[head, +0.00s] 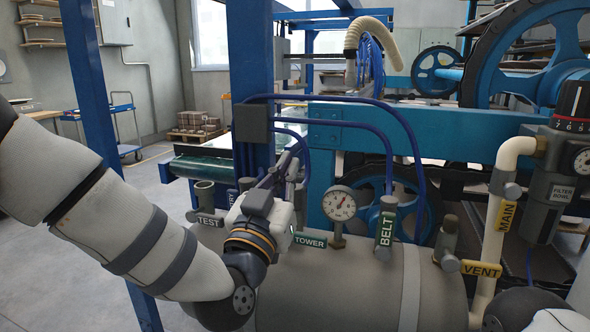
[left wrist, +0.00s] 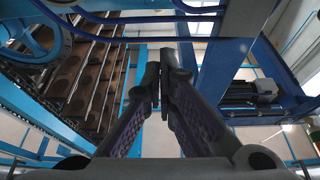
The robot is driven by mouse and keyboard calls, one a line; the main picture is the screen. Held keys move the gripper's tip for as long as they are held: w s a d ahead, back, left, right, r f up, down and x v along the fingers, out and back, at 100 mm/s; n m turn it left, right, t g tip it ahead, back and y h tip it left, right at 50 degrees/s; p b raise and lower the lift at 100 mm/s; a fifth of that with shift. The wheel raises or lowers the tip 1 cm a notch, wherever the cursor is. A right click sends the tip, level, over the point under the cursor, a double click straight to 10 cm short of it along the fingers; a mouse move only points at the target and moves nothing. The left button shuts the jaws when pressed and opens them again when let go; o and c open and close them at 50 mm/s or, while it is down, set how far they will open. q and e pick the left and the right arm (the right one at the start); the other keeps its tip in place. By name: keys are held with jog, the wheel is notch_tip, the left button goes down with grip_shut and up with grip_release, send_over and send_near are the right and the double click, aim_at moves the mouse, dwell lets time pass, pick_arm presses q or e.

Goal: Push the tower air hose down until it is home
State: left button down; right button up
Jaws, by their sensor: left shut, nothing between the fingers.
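The green TOWER label (head: 310,241) is on the grey tank (head: 330,290), just right of my left wrist. A thin blue hose (head: 292,121) leaves the grey box on the blue post and bends down behind my left gripper; I take it to be the tower air hose. Its lower end and its fitting are hidden by the gripper and wrist. My left gripper (head: 291,160) points up above the tank, shut and empty. Its closed fingers also show in the left wrist view (left wrist: 161,75), with blue hose (left wrist: 150,17) arching beyond them. I cannot tell whether they touch it.
A pressure gauge (head: 340,203) stands right of the gripper. The BELT fitting (head: 386,228) with its blue hose, the VENT fitting (head: 447,240) and the cream MAIN pipe (head: 510,165) are farther right. The TEST stub (head: 205,195) is left. The blue post (head: 250,60) rises close behind.

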pick_arm(q)
jog(key=v, duration=0.7)
jog(key=shift+w+a+f, duration=0.15)
jog(key=shift+a+f, duration=0.1)
jog(key=shift+f, duration=0.2)
pick_arm(e)
jog(key=shift+a, duration=0.1)
